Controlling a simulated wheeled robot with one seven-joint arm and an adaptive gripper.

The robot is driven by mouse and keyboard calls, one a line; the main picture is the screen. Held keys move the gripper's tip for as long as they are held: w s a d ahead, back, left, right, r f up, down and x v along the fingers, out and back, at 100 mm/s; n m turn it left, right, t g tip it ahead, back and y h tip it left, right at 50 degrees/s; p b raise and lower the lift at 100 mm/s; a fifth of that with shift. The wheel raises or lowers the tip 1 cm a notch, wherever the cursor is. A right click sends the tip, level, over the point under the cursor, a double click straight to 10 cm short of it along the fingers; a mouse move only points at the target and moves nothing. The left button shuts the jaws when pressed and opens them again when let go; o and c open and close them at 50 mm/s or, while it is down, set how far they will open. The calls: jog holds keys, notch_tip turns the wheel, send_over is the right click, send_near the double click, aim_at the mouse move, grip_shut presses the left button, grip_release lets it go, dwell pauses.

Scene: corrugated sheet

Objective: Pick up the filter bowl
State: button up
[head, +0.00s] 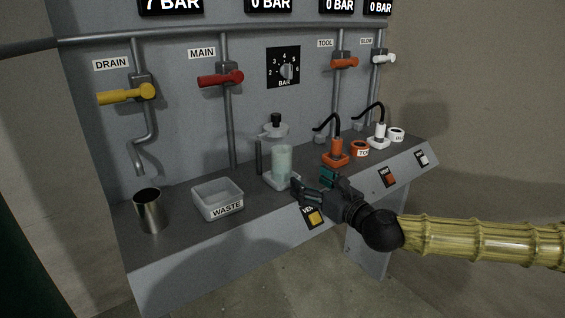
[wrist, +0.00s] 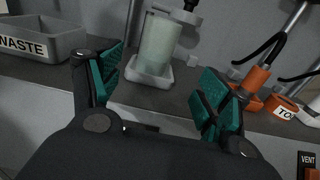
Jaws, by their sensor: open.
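The filter bowl (head: 282,163) is a clear, pale greenish cylinder standing upright in a light square base on the grey bench. A filter head with a black knob (head: 275,121) is above it. In the wrist view the bowl (wrist: 158,45) stands beyond my fingers, near the top middle. My gripper (head: 312,184) is open and empty, in front of and slightly right of the bowl in the head view. Its teal-padded fingers (wrist: 165,95) are spread wide, with the bowl ahead and apart from them.
A grey WASTE bin (head: 217,199) and a metal cup (head: 150,211) stand on the left of the bench. An orange tool plug (head: 336,150) and a white plug (head: 379,136) stand to the right. A yellow VENT button (head: 315,217) is on the bench's front face below my gripper.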

aim_at(288, 171)
jog(key=x, duration=0.6)
jog(key=shift+s, duration=0.1)
jog(key=x, duration=0.4)
jog(key=shift+s+a+f, duration=0.15)
jog(key=shift+a+f, duration=0.05)
jog(key=shift+f, duration=0.15)
jog(key=shift+w+a, duration=0.3)
jog(key=shift+w, duration=0.2)
jog(key=c, duration=1.2)
